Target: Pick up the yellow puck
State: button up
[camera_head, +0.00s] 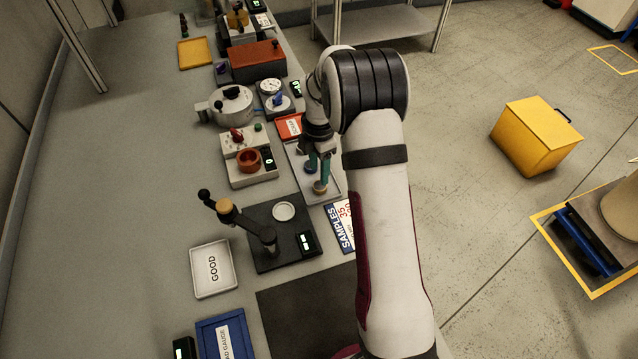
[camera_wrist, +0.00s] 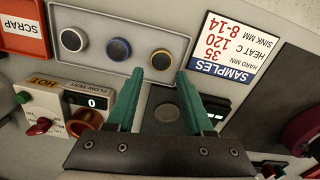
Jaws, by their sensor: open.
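The yellow puck, a dark disc with a tan-yellow rim (camera_wrist: 162,61), sits at the right end of a row of three pucks on a grey tray (camera_wrist: 135,22). In the wrist view it shows just past and between the fingertips of my gripper (camera_wrist: 160,72). The fingers are green, apart and empty. In the head view my gripper (camera_head: 318,172) points down over the tray, with the puck (camera_head: 320,188) close below the tips. I cannot tell whether the fingers reach down around it. The neighbouring pucks are blue-rimmed (camera_wrist: 118,48) and pale-rimmed (camera_wrist: 73,40).
A SAMPLES card (camera_wrist: 229,50) lies beside the tray. A red SCRAP tray (camera_wrist: 22,38) is at its other end. A flow-test unit (camera_head: 247,166) and a black gauge stand (camera_head: 275,250) with a lever are close by.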

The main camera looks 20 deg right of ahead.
aim_at(320, 185)
notch_tip(320, 185, down, 6)
jog(key=shift+s+d+r, duration=0.1)
jog(key=shift+r, duration=0.1)
grip_shut()
jog(key=shift+r, duration=0.1)
